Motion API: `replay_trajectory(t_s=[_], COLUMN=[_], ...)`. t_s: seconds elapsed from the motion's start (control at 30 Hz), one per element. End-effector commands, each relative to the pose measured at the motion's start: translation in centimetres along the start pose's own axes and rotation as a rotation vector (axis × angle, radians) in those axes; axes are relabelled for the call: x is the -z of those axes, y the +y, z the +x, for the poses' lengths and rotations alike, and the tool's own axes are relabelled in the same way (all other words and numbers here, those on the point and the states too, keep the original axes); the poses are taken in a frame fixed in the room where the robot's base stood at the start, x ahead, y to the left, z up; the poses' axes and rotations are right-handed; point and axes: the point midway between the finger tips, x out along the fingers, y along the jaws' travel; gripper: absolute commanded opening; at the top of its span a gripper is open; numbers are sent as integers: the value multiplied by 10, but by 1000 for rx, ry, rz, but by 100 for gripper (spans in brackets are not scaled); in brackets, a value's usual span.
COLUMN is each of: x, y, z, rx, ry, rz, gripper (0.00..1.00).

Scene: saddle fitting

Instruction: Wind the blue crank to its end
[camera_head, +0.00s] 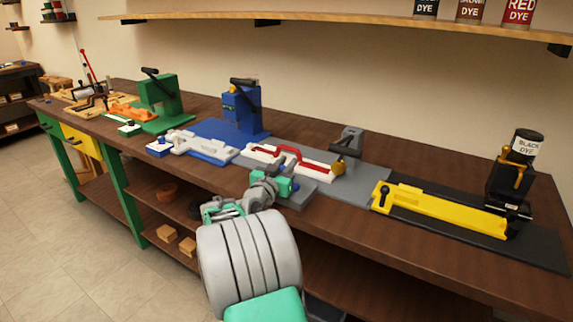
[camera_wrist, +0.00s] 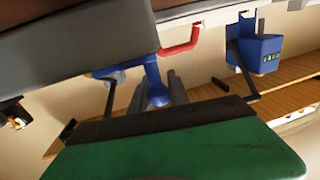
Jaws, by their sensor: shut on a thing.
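My gripper (camera_head: 286,185), teal and grey, is low over the front edge of the grey station in the head view.
The grey station has a red handle (camera_head: 290,154) and a dark lever (camera_head: 346,150) close behind my gripper. A blue station (camera_head: 242,108) stands to the left. A yellow bar (camera_head: 440,208) lies to the right. A shelf (camera_head: 360,24) runs above.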

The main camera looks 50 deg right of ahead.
Motion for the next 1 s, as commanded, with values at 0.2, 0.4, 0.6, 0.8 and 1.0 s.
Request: replay_trajectory(t_s=[0.2, 0.4, 0.6, 0.8, 1.0], x=[0, 0, 1, 3, 4], y=[0, 0, 0, -2, -4], z=[0, 0, -2, -6, -12], rx=[0, 2, 35, 130, 270], ry=[0, -1, -2, -4, -5], rz=[0, 0, 1, 1, 3], gripper=[0, 0, 0, 0, 0])
